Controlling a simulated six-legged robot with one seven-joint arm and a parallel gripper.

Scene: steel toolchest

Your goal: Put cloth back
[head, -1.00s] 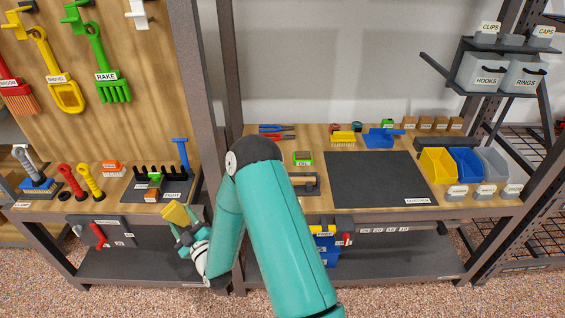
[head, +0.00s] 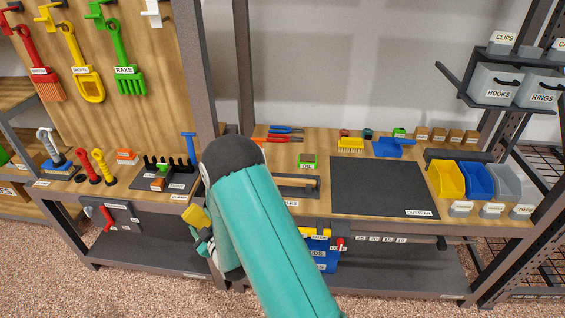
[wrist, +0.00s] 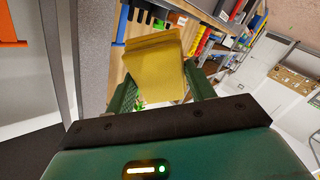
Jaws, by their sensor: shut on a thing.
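The yellow cloth (wrist: 156,68) is a folded pad held between the two green fingers of my gripper (wrist: 158,92) in the wrist view. In the head view the cloth (head: 196,217) shows low in front of the left bench's front edge, close to the post between the benches. My gripper (head: 203,238) there is partly hidden behind my own arm. The cloth is clear of the bench top.
The left bench has a dark tray with a black rack (head: 170,165) and red and yellow handled tools. The right bench has a dark mat (head: 380,186), a blue dustpan (head: 392,147) and yellow, blue and grey bins (head: 446,180). A grey post (head: 207,85) stands between.

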